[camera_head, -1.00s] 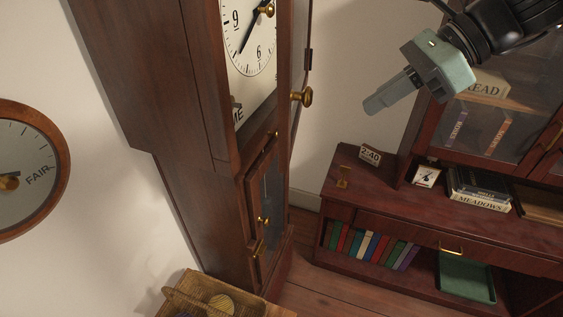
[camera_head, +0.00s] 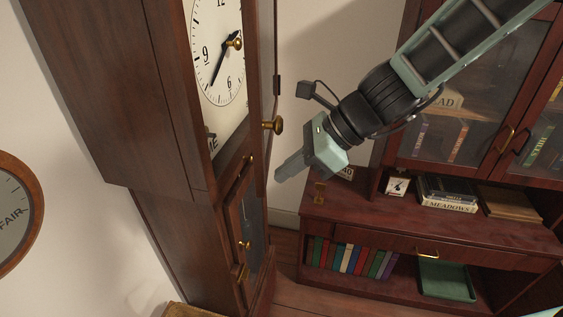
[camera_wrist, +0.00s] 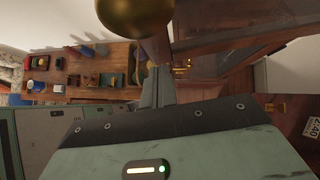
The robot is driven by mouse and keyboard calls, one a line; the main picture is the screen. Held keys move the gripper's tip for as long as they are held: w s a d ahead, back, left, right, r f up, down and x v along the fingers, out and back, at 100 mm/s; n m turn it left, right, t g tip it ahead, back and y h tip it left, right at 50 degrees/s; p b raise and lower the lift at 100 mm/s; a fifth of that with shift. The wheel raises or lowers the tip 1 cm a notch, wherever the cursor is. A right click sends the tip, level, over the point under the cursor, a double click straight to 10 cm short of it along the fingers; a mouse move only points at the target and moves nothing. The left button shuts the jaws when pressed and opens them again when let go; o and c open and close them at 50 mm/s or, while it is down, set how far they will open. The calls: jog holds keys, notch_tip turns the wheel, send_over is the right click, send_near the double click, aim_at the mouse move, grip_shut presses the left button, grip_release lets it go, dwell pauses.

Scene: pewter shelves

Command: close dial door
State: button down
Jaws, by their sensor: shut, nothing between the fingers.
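The tall wooden clock stands at left in the head view, with its white dial (camera_head: 217,55) uncovered. The dial door (camera_head: 268,60) stands open, seen nearly edge-on at the right of the dial. Its brass knob (camera_head: 272,125) sticks out near the bottom. My gripper (camera_head: 279,176) is shut and empty, below and slightly right of that knob, with a gap between them in the picture. In the wrist view, a large brass knob (camera_wrist: 135,14) looms close at the top, above my fingertips (camera_wrist: 157,75). Whether they touch is unclear.
The clock's lower door (camera_head: 248,215) with a small brass knob is below the dial. A dark red cabinet (camera_head: 345,210) with books, a small clock and glass doors stands at right. A round wall dial (camera_head: 15,215) hangs at far left.

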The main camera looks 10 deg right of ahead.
jog(key=shift+w+a, duration=0.15)
jog(key=shift+a, duration=0.45)
jog(key=shift+a, duration=0.25)
jog(key=shift+m+t, duration=0.5)
jog(key=shift+m, duration=0.1)
jog(key=a, duration=0.2)
jog(key=w+a, duration=0.1)
jog(key=a, duration=0.5)
jog(key=shift+w+r, duration=0.15)
jog(key=shift+w, duration=0.05)
